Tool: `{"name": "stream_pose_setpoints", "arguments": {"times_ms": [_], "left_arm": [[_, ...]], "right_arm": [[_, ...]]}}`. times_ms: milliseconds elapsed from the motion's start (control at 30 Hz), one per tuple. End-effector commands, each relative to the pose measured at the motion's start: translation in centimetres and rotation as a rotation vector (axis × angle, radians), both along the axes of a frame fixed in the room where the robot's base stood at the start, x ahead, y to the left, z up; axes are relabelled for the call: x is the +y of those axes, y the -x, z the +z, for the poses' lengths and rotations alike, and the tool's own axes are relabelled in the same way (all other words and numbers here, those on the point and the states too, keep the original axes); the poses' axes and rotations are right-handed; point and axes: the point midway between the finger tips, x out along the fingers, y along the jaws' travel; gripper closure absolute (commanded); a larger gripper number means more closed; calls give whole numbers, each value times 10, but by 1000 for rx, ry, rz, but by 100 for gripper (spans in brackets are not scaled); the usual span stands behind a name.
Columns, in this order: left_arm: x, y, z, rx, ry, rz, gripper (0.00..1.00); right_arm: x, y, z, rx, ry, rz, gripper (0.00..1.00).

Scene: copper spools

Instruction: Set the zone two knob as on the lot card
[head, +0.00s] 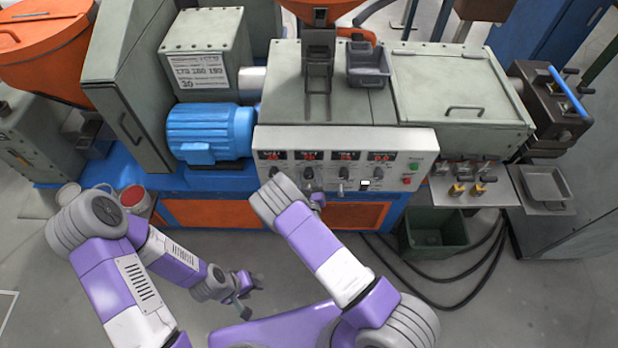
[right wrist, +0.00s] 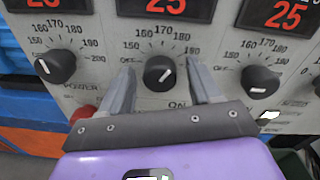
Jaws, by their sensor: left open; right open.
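The lot card (head: 198,71) on the grey box at upper left reads about 170 180 190, with 30 below. The control panel (head: 425,150) has a row of red displays with black knobs under them. The zone two knob (right wrist: 160,73), second from the left, has a white mark slanting toward the upper right; its exact setting is unclear. My right gripper (right wrist: 162,88) is open, its fingers on either side of this knob; contact cannot be told. In the head view my right gripper (head: 316,197) is partly hidden by its arm. My left gripper (head: 245,296) is open and empty above the floor.
The first knob (right wrist: 55,66) and third knob (right wrist: 261,82) flank the fingers closely. A red button (right wrist: 83,114) lies below left. A blue motor (head: 210,132) stands left of the panel, and a green bin (head: 432,232) and black cables lie at lower right.

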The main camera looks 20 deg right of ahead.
Motion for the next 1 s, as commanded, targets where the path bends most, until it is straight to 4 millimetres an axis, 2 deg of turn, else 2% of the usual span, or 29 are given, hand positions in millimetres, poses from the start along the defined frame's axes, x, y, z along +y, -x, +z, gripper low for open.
{"name": "stream_pose_setpoints", "arguments": {"times_ms": [167, 500, 667, 1000], "left_arm": [[0, 0, 2, 0, 0, 0, 57], [0, 0, 5, 0, 0, 0, 57], [0, 0, 6, 0, 0, 0, 57], [0, 0, 6, 0, 0, 0, 57]], "right_arm": [[5, 14, 0, 3, 0, 1, 37], [18, 65, 3, 2, 1, 2, 37], [19, 73, 3, 0, 1, 1, 37], [19, 73, 3, 0, 0, 0, 37]]}}
